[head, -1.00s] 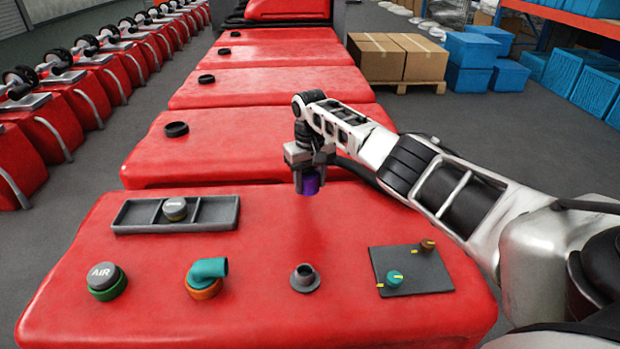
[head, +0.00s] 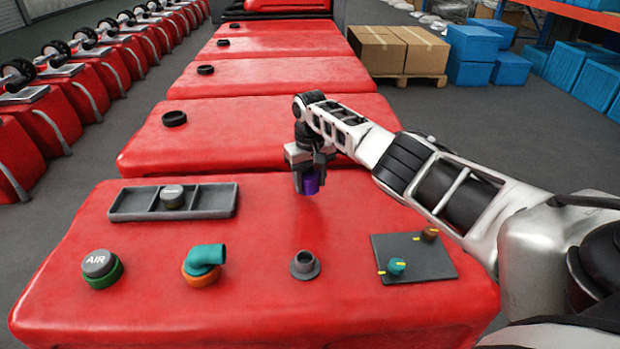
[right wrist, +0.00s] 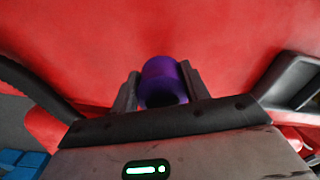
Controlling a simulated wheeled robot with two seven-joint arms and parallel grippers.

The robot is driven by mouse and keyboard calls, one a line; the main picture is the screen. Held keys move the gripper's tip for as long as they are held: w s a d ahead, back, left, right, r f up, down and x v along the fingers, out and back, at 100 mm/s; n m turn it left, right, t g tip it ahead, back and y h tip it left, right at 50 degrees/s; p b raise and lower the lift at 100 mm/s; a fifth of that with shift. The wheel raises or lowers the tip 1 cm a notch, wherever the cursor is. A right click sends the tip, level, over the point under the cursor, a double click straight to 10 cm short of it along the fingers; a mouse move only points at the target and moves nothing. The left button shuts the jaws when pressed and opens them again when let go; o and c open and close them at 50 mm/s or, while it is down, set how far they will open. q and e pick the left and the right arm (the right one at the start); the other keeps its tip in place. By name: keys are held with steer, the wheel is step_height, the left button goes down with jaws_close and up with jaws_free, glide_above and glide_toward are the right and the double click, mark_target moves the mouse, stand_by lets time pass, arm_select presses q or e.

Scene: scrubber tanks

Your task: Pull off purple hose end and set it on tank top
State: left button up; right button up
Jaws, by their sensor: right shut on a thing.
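The purple hose end (head: 311,183) is between the fingers of my right gripper (head: 309,176), which is shut on it. In the right wrist view the purple hose end (right wrist: 163,80) shows as a short tube with its round opening towards the camera, between the two dark fingers (right wrist: 160,92). It is over the back part of the red tank top (head: 150,318); whether it touches the surface I cannot tell. An empty grey port (head: 305,265) stands on the tank top in front of the gripper. My left gripper is not in view.
A grey divided tray (head: 215,202) holds a grey cap (head: 172,196). A green-based AIR cap (head: 101,268), a teal elbow (head: 207,255) on an orange ring, and a dark plate (head: 425,263) with teal and brown knobs stand on the tank. More red tanks (head: 240,122) line up behind.

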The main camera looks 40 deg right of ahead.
mark_target(310, 175)
arm_select(q)
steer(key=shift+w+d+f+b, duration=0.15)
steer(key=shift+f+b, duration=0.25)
steer(key=shift+b, duration=0.7)
arm_select(e)
steer(key=shift+f, duration=1.65)
steer(key=o, duration=1.6)
steer(key=shift+o, duration=0.2)
steer(key=shift+r+p, duration=0.85)
steer(key=shift+p, duration=0.05)
steer(key=shift+r+p, duration=0.9)
step_height(310, 175, up, 4)
steer(key=p, duration=0.4)
steer(key=shift+r, duration=0.2)
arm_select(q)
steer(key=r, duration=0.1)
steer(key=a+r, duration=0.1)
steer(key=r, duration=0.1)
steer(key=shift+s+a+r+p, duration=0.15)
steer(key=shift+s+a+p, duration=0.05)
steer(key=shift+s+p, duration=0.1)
arm_select(e)
steer(key=shift+r, duration=0.1)
